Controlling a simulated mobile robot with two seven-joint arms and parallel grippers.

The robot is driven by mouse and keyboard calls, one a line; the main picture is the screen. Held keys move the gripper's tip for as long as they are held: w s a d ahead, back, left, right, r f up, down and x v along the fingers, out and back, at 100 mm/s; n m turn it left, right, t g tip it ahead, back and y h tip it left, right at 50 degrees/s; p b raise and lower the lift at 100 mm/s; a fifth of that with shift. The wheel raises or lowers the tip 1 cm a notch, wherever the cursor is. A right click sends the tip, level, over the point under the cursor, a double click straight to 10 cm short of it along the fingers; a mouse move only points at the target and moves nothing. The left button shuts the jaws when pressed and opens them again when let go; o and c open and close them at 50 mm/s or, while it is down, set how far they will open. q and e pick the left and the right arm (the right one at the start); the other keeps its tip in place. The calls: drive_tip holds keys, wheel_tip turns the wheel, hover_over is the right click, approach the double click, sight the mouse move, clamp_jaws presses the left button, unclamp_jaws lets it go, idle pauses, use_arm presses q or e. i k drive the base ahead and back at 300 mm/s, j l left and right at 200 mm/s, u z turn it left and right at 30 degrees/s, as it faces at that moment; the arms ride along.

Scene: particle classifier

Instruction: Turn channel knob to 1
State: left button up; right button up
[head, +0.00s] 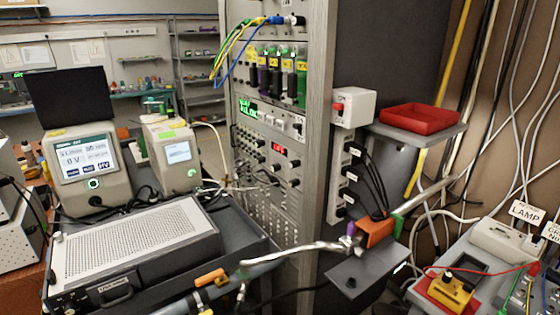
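In the head view, a tall equipment rack (318,200) stands at the centre, its panels turned to the left. Small dark knobs are on its lower panels, including one below a red-lit display (279,149) and a lower knob (293,182). A higher panel has a green-lit display (247,107) and a knob near its right edge. Labels and pointer positions are too small to read, so I cannot tell which knob is the channel knob or its setting. Neither of my grippers is in view, and nothing touches the knobs.
A dark case with a perforated top (130,240) and two screen instruments stand left of the rack. An orange block (376,233) is by a grey plate at its lower right. A red tray (419,118) is on a shelf. Cables hang over the upper rack and cross near the lower knobs.

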sight(274, 167)
drive_tip(key=j+u, duration=0.25)
drive_tip(key=j, duration=0.2)
drive_tip(key=i+j+u, duration=0.15)
drive_tip(key=j+u, duration=0.15)
drive_tip(key=j, duration=0.15)
drive_tip(key=i+j+u, duration=0.25)
drive_tip(key=j, duration=0.2)
drive_tip(key=k+j, duration=0.05)
drive_tip(key=k, duration=0.05)
